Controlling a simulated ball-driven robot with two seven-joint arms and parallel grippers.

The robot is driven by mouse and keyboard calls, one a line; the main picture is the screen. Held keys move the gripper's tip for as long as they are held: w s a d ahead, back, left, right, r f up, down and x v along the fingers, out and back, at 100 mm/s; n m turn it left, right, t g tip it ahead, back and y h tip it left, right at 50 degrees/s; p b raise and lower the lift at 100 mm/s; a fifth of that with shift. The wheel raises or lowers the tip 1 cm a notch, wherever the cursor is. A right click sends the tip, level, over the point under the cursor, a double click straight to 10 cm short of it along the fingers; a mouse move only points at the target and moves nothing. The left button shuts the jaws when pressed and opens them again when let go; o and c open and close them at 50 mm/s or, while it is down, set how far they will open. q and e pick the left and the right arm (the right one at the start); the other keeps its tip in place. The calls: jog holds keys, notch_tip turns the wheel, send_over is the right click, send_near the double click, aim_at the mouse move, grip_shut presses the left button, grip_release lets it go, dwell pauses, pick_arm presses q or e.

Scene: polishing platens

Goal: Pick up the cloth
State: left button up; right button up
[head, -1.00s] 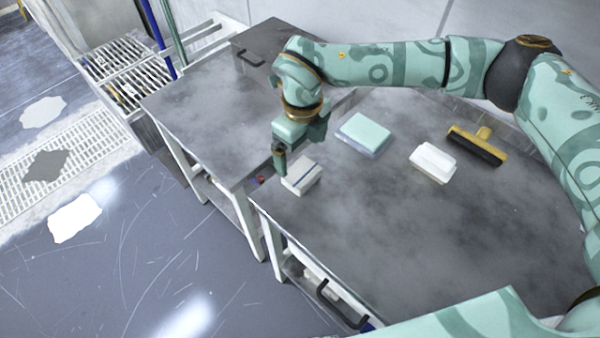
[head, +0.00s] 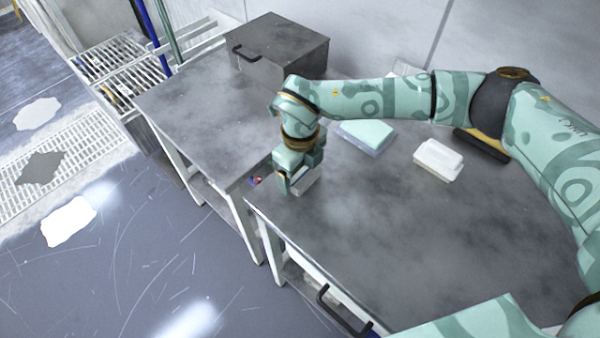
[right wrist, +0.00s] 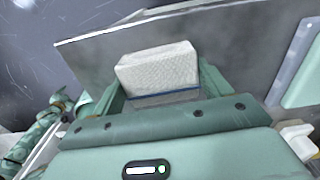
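The cloth (head: 306,182) is a small white folded block with a blue stripe, on the grey table near its left corner. In the right wrist view the cloth (right wrist: 158,70) shows a textured white face and the dark blue stripe low on its near side. My right gripper (head: 298,180) is down at the cloth, with one finger on each side of it. The fingers look spread around it, and any contact is hard to make out. The gripper hides part of the cloth in the head view. My left gripper is not in view.
A mint pad (head: 366,137) lies behind the cloth, partly under my arm. A white block (head: 438,160) and a black and yellow squeegee (head: 482,147) lie to the right. A grey box (head: 280,50) stands on the adjoining table. The table's front is clear.

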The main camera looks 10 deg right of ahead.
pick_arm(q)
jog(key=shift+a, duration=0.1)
pick_arm(e)
jog(key=shift+c, duration=1.1)
jog(key=shift+r, duration=0.2)
notch_tip(320, 180, up, 4)
jog(key=shift+f+p, duration=0.2)
jog(key=shift+p, duration=0.85)
pick_arm(q)
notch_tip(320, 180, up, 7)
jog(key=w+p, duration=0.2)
jog(key=p, duration=0.3)
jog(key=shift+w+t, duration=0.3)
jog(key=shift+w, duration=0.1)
pick_arm(e)
jog(key=s+r, duration=0.9)
jog(key=s, duration=0.5)
jog(key=shift+d, duration=0.45)
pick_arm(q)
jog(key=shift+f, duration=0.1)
pick_arm(e)
jog(key=shift+o, duration=0.6)
